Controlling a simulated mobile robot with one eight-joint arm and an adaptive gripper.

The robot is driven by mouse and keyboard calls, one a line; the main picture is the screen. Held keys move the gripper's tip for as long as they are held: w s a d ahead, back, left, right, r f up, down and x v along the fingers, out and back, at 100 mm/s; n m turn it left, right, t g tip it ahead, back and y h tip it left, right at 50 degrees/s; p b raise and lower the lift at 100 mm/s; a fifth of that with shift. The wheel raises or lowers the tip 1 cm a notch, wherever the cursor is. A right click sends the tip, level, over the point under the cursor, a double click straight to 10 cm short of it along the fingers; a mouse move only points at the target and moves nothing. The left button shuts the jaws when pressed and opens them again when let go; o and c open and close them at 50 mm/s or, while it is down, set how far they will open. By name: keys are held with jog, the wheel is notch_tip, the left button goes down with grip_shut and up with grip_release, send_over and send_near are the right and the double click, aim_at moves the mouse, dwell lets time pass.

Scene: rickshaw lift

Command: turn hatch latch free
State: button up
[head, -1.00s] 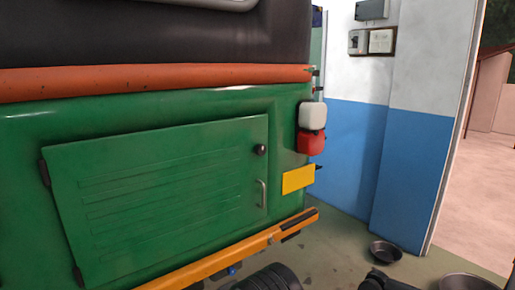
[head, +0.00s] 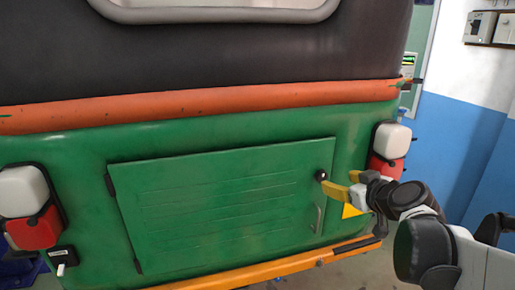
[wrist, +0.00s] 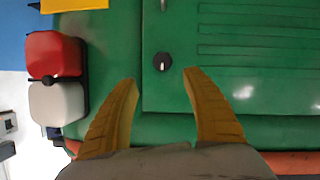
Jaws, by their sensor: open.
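The hatch (head: 215,205) is a green ribbed panel on the back of the green rickshaw, and it is closed. Its latch (head: 321,175) is a small round dark knob near the hatch's upper right corner. In the wrist view the latch (wrist: 162,62) shows a white mark and lies ahead of the fingertips, roughly midway between them. My gripper (head: 340,187) has yellow fingers and stands close to the latch, at its right. In the wrist view my gripper (wrist: 160,75) is open, with nothing between its fingers. I cannot tell the exact distance to the latch.
A metal handle (head: 319,217) sits below the latch. An orange bumper (head: 270,270) runs below the hatch. A blue and white wall (head: 455,150) stands at the right.

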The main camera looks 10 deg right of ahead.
aim_at(323, 176)
jog(key=b+x, duration=0.1)
jog(key=x, duration=0.2)
jog(key=b+x, duration=0.1)
jog(key=x, duration=0.3)
jog(key=b+x, duration=0.1)
jog(key=x, duration=0.2)
jog(key=shift+w+a+f, duration=0.2)
jog(key=shift+a, duration=0.1)
jog(key=shift+c, duration=0.5)
jog(key=c, duration=1.1)
